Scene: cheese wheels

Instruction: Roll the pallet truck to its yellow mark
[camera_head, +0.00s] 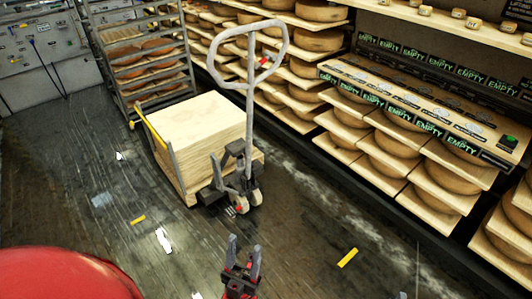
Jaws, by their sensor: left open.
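The pallet truck (240,180) stands in the middle of the floor, with a tall grey loop handle (250,95) upright and a red part on the loop. A stack of pale wooden boards (200,130) sits behind the handle. One yellow mark (347,257) lies on the floor at the lower right; another yellow strip (138,220) lies left of the truck. I cannot tell which belongs to the truck. My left gripper (244,251) is open and empty at the bottom centre, in front of the truck and apart from it. A small grey tip at the bottom edge may be my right gripper (402,295).
Shelves of cheese wheels (390,140) with "EMPTY" labels run along the right. A metal rack (140,50) with more wheels stands behind the truck. A yellow bar (148,128) on grey posts is beside the boards.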

